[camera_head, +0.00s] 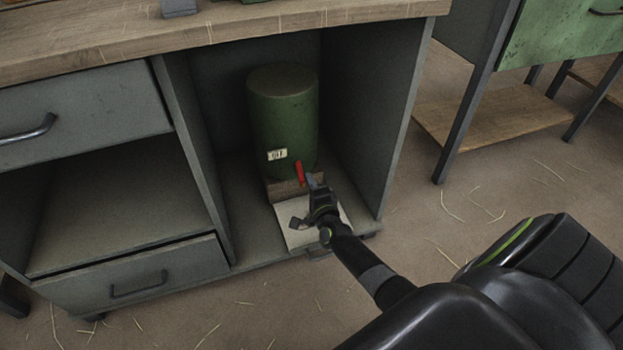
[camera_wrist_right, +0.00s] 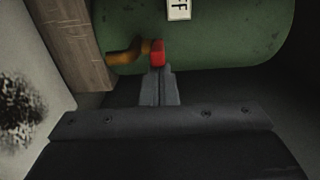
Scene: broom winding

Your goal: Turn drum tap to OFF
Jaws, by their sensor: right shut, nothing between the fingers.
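The green drum (camera_head: 283,120) stands in the open bay of the workbench, with a small white label (camera_head: 277,155) on its front. Its red tap handle (camera_head: 299,172) is low on the front and points up in the head view. In the right wrist view the red handle (camera_wrist_right: 157,52) sits at the end of a brass spout (camera_wrist_right: 128,52), below a label (camera_wrist_right: 179,9) partly cut off and showing "FF". My right gripper (camera_head: 312,183) is shut and empty, its fingertips (camera_wrist_right: 157,74) right at the red handle; I cannot tell whether they touch. My left gripper is out of view.
The drum rests on a wooden block (camera_head: 288,190), and a pale sheet with a dark stain (camera_head: 302,236) lies in front of it. Bay walls (camera_head: 372,110) stand close on both sides. A drawer (camera_head: 140,277) is at lower left. Straw litters the floor.

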